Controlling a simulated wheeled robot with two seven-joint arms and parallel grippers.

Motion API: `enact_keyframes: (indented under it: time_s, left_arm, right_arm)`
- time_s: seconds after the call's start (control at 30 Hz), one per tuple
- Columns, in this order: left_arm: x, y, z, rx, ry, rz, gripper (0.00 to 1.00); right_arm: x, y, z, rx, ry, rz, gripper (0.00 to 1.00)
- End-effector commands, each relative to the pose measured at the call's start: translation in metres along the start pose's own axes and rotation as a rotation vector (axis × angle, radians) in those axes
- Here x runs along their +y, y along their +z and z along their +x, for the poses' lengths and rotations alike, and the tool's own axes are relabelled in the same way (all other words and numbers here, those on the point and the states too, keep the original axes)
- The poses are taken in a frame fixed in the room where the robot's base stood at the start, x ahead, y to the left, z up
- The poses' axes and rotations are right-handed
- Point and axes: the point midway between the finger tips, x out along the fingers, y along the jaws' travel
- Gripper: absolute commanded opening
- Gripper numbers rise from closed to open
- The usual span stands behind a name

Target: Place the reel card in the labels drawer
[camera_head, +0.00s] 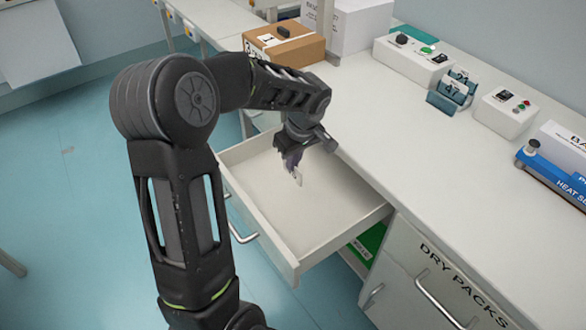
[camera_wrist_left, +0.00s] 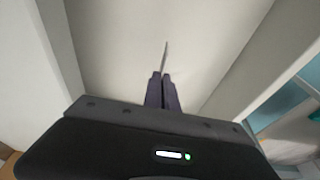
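The reel card (camera_head: 298,177) is a small, thin, pale card. My left gripper (camera_head: 293,161) is shut on it and holds it over the open drawer (camera_head: 322,210), pointing down. In the left wrist view the card (camera_wrist_left: 165,55) shows almost edge-on between the two closed fingertips (camera_wrist_left: 162,88), in front of the pale drawer floor (camera_wrist_left: 115,40). The drawer is pulled out from under the worktop and looks empty. No name shows on its front from here. I cannot tell whether the card touches the drawer floor. My right gripper is in neither view.
The white worktop (camera_head: 400,150) overhangs the drawer's back. A cardboard box (camera_head: 284,46), a white device (camera_head: 412,60), a button box (camera_head: 506,112) and a blue heat sealer (camera_head: 550,172) stand on it. A closed "DRY PACKS" drawer (camera_head: 425,265) is at the right. A green item (camera_head: 368,242) lies below.

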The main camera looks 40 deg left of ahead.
Motion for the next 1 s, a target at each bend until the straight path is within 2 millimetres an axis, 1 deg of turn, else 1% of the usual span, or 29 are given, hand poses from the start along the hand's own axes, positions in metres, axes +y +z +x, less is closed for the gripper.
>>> enact_keyframes:
  time_s: [0.03, 0.1, 0.2, 0.47, 0.63, 0.9, 1.0]
  left_arm:
    - [-0.001, 0.003, 0.008, -0.003, -0.004, 0.002, 0.00]
    - [-0.001, 0.005, 0.018, -0.003, -0.004, 0.002, 0.00]
    - [-0.001, 0.007, 0.028, -0.002, -0.002, 0.002, 0.00]
    - [0.000, 0.008, 0.030, -0.001, 0.000, 0.001, 0.00]
    - [0.000, 0.009, 0.034, 0.000, 0.000, 0.001, 0.00]
    - [0.000, 0.008, 0.032, -0.001, 0.000, 0.001, 0.23]
    - [0.000, 0.008, 0.032, -0.001, 0.000, 0.001, 0.23]
  right_arm:
    - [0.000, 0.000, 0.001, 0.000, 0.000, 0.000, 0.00]
    - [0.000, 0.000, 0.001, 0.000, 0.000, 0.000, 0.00]
    - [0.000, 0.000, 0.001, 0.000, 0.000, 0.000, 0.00]
    - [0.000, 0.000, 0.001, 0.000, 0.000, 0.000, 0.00]
    - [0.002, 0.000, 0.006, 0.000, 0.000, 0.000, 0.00]
    - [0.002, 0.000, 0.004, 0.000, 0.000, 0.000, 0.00]
    - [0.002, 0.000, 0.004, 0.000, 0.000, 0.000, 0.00]
